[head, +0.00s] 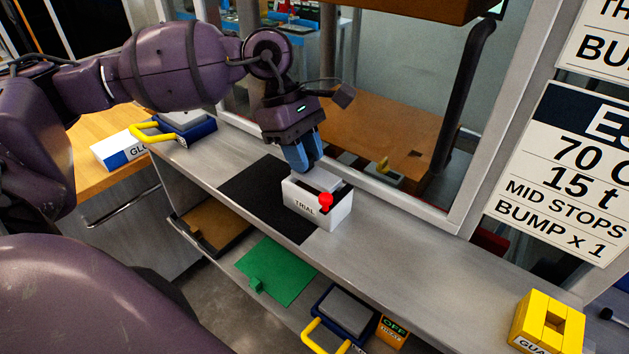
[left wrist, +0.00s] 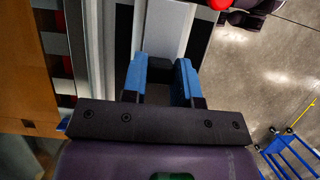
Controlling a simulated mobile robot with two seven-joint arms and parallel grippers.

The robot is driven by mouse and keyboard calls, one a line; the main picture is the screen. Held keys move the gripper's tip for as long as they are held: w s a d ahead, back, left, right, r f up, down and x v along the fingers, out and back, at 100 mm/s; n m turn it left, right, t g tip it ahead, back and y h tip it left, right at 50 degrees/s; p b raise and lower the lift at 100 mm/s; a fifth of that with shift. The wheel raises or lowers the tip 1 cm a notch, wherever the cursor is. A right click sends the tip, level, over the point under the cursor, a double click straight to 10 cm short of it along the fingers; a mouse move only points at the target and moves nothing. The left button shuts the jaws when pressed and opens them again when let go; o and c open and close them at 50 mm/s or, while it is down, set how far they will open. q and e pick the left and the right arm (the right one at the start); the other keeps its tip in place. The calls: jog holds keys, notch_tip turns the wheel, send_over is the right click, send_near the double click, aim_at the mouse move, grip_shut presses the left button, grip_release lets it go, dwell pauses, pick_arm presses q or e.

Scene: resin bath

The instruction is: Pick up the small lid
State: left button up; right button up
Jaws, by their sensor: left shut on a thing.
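The part held between the fingertips is mostly hidden. My right gripper is not in view.
The window frame (head: 400,199) rises close behind. A yellow block (head: 547,322) stands far right on the ledge, and a yellow-handled blue tray (head: 190,130) lies at left. Bare ledge (head: 440,285) lies to the right.

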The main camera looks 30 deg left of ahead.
pick_arm(q)
jog(key=shift+r, duration=0.4)
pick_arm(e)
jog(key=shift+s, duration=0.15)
pick_arm(q)
jog(key=shift+r, duration=0.2)
jog(key=shift+r+p, duration=0.25)
jog(key=shift+p, duration=0.05)
notch_tip(320, 180, up, 2)
jog(key=shift+p, duration=0.4)
jog(key=shift+r+p, duration=0.45)
jog(key=shift+r, duration=0.7)
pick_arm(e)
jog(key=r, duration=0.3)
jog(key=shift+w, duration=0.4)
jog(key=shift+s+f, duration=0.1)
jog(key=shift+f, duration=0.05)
